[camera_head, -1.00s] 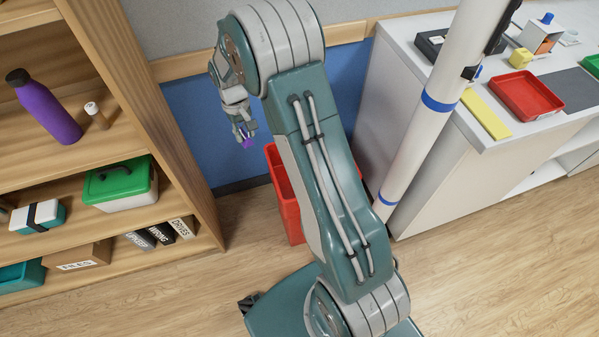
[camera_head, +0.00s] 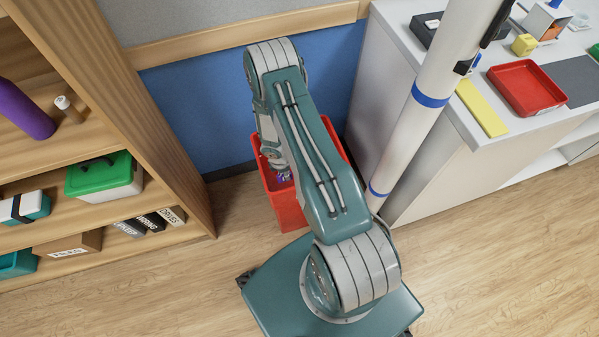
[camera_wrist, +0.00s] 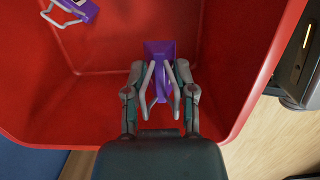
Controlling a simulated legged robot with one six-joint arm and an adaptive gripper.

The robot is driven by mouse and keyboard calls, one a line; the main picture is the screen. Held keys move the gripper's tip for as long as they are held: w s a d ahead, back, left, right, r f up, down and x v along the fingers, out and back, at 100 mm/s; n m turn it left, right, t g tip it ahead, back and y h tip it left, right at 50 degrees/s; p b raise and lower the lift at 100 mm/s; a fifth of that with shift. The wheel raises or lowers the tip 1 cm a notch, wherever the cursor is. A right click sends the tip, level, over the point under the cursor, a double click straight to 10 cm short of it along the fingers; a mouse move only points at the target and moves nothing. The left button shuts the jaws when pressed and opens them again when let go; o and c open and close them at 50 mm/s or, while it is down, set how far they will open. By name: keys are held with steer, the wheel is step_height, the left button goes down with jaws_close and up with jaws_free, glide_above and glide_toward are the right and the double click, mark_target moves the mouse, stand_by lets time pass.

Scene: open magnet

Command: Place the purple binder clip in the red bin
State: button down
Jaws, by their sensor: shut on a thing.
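The purple binder clip (camera_wrist: 159,50) with grey wire handles is held between the fingers of my gripper (camera_wrist: 160,82) in the wrist view. My gripper is shut on it, inside or just over the mouth of the red bin (camera_wrist: 236,60). A second purple clip (camera_wrist: 78,8) with a grey wire handle lies inside the bin at the upper left, cut off by the picture edge. In the head view, the red bin (camera_head: 288,210) stands on the floor against the blue wall, and my arm hides part of it. A small bit of purple (camera_head: 285,177) shows at my gripper there.
A wooden shelf (camera_head: 160,130) with a purple bottle (camera_head: 22,110) and a green-lidded box (camera_head: 103,177) stands left. A white counter (camera_head: 440,140) on the right carries a red tray (camera_head: 527,87). A white and blue pole (camera_head: 430,95) stands between bin and counter.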

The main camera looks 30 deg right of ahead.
steer(key=f, duration=0.2)
steer(key=a+f, duration=0.1)
steer(key=f, duration=0.2)
steer(key=shift+a+f, duration=0.1)
steer(key=f, duration=0.4)
steer(key=shift+d+f, duration=0.3)
steer(key=shift+d, duration=0.05)
steer(key=shift+a, duration=0.1)
steer(key=shift+a+f, duration=0.1)
steer(key=shift+a, duration=0.05)
steer(key=shift+c, duration=2.2)
jaws_free()
